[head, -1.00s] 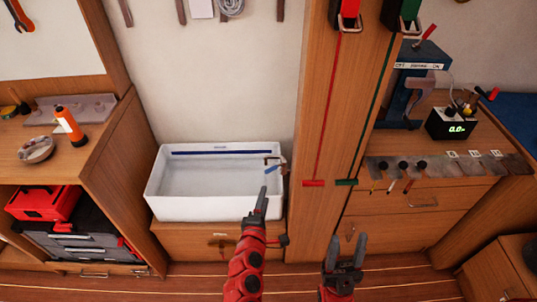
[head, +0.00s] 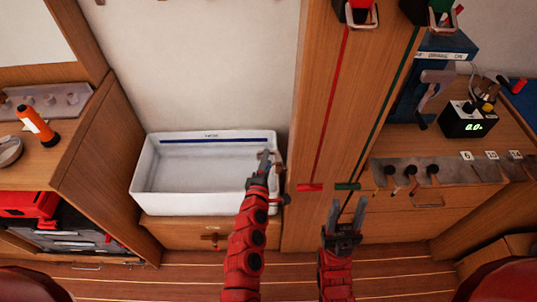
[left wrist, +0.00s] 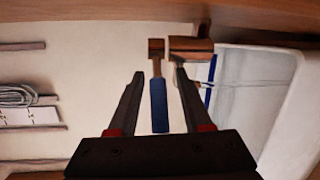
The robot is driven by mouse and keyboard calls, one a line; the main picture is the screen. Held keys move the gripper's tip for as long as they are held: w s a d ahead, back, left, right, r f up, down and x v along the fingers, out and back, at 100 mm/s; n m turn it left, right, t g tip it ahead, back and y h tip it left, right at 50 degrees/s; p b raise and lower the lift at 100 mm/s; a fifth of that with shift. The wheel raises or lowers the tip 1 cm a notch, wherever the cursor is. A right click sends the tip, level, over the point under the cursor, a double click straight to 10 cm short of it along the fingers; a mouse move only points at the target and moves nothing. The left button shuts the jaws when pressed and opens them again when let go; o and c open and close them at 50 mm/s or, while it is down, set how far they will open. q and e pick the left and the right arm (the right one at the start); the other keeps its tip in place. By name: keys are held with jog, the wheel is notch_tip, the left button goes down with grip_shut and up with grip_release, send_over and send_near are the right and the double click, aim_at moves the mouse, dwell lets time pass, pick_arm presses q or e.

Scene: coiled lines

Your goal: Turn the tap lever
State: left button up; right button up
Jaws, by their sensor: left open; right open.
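The tap (left wrist: 185,47) is brass-brown and has a blue lever (left wrist: 158,105). In the left wrist view the lever lies lengthwise between the two open fingers of my left gripper (left wrist: 159,78), with a gap on either side. In the head view my left gripper (head: 266,156) is over the right end of the white sink (head: 185,204) and hides most of the tap. My right gripper (head: 347,208) is open and empty, in front of the wooden post and well apart from the tap.
A wooden post (head: 325,120) with red and green lines stands right of the sink.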

pick_arm(q)
grip_shut()
dwell(0.3)
dwell(1.2)
